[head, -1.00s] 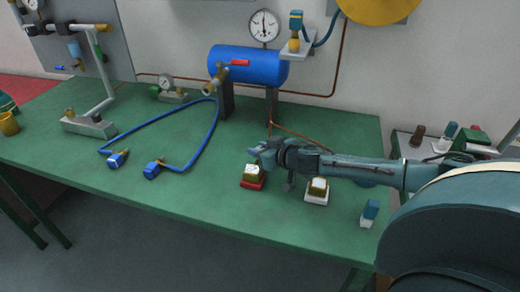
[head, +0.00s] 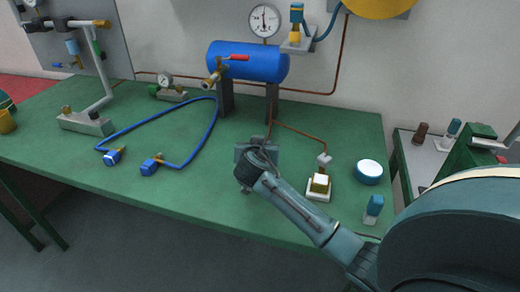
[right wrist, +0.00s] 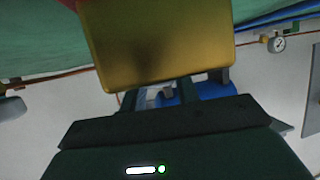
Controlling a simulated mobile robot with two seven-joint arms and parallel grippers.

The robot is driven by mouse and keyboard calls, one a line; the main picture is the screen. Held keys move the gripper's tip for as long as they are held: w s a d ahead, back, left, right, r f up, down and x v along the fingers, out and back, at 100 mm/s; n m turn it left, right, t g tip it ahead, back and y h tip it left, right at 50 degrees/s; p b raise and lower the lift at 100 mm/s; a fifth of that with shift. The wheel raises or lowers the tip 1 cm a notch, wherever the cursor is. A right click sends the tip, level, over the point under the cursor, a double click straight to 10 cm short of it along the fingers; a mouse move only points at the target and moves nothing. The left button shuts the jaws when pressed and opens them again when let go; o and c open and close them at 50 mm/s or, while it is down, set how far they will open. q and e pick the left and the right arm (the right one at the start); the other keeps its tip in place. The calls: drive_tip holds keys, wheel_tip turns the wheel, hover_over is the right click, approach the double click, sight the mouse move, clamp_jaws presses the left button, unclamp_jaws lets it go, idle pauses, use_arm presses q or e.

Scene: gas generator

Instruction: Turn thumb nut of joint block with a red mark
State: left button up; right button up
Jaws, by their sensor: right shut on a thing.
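My right gripper (head: 250,178) is over the front middle of the green table in the head view, where it hides the red-marked block from that view. In the right wrist view a large brass piece (right wrist: 160,45) fills the upper middle, close in front of the fingers (right wrist: 187,88), with a bit of red at its upper left edge. The right gripper is shut on this brass piece; the contact itself is mostly hidden. A second block (head: 320,184), brass on a white base, stands to the right of the gripper. My left gripper is not in view.
A round blue-and-white can (head: 369,172) and a small blue-and-white bottle (head: 373,208) stand at the right. A small grey fitting (head: 324,160) ends a copper pipe. A blue hose (head: 213,135) with blue connectors lies left. A blue tank (head: 248,62) stands behind.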

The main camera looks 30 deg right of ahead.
drive_tip(key=shift+f+m+g+h+b, duration=0.1)
drive_tip(key=shift+m+g+h+b, duration=0.45)
drive_tip(key=shift+m+h, duration=0.2)
drive_tip(key=shift+m, duration=0.25)
drive_tip(key=shift+g+h, duration=0.25)
drive_tip(key=shift+d, duration=0.1)
drive_tip(key=o, duration=1)
